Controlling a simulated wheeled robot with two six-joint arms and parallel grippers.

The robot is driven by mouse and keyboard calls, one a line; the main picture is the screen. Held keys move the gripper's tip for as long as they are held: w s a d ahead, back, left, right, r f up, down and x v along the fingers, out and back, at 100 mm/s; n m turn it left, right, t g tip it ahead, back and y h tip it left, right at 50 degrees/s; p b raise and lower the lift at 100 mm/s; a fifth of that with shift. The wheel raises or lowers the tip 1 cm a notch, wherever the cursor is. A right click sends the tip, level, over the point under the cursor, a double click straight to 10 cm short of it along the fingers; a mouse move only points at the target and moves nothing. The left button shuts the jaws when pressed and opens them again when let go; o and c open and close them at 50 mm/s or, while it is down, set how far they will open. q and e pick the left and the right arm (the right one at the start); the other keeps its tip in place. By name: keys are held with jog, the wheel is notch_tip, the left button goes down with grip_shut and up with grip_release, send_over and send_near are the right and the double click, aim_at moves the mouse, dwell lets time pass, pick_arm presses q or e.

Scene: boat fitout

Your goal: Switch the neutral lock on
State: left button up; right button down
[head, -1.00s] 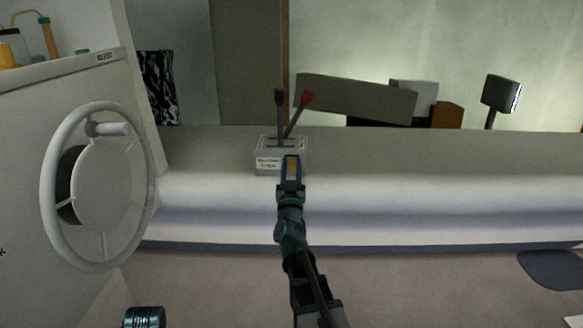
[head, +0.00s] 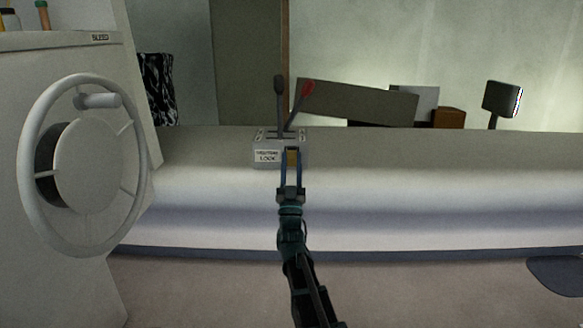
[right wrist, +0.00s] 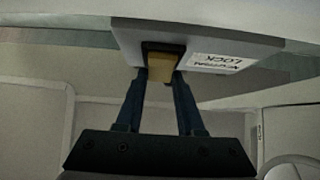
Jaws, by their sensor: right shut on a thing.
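The control box (head: 264,147) is a light grey block on the ledge, with a black-knobbed lever (head: 279,100) and a red-knobbed lever (head: 301,98) on top. Its front label (head: 267,156) reads NEUTRAL LOCK; the label shows upside down in the right wrist view (right wrist: 222,61). Beside the label is the neutral lock switch, a yellow-tan rocker in a dark recess, clearest in the right wrist view (right wrist: 158,68). My right gripper (head: 291,151) is at the box front, its fingertips (right wrist: 159,76) shut on the switch's two sides. My left gripper is out of view.
A white steering wheel (head: 32,190) stands on a pale console (head: 60,57) at the left. The long pale ledge (head: 450,160) is clear to the right of the box. A dark screen (head: 500,99) and several boxes stand behind the ledge.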

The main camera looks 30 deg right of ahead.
jog(key=c, duration=0.5)
grip_release()
jog(key=b+v, duration=1)
jog(key=v, duration=0.4)
jog(key=shift+d, duration=0.1)
